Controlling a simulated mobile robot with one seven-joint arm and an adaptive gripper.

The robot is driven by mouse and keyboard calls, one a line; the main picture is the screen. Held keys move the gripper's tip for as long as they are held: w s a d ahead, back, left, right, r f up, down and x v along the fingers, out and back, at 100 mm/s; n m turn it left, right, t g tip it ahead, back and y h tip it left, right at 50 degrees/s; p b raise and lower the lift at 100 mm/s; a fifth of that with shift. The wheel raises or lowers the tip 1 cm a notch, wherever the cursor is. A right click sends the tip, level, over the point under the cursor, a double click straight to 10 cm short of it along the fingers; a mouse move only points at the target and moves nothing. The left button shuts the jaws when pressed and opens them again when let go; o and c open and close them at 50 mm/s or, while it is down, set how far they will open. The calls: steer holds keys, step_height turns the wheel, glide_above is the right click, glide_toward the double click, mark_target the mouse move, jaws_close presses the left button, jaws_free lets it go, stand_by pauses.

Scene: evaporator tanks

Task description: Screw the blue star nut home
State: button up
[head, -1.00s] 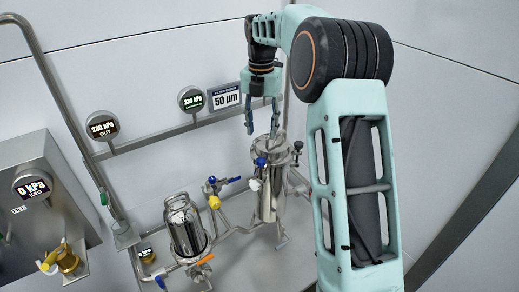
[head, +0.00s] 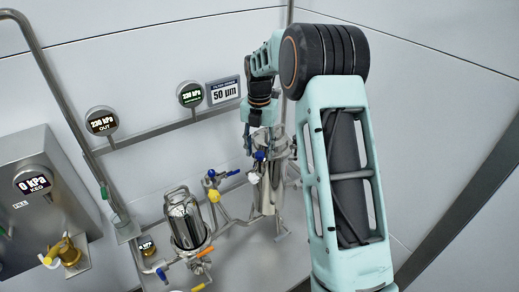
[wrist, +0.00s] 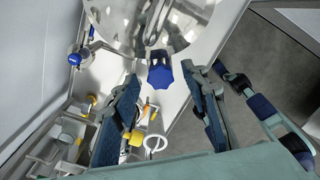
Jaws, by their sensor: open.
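The blue star nut (wrist: 160,72) shows in the wrist view at the rim of a shiny round steel vessel (wrist: 120,22). In the head view the nut (head: 260,156) is a small blue spot on the upper front of the steel filter housing (head: 268,190). My gripper (wrist: 160,76) is open, with one finger on each side of the nut in the wrist view. I see gaps between the fingers and the nut; whether the tips reach its depth I cannot tell. In the head view my gripper (head: 251,142) is at the housing's top, its far finger partly hidden.
A steel vessel with a handle (head: 184,220) stands left of the housing. A blue-handled valve (head: 211,174) and pipes lie between them. Pressure gauges (head: 101,121) and a pipe rail (head: 150,137) are on the wall behind. The keg panel (head: 45,195) is at left.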

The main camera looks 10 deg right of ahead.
jaws_close()
steer(key=shift+m, duration=0.4)
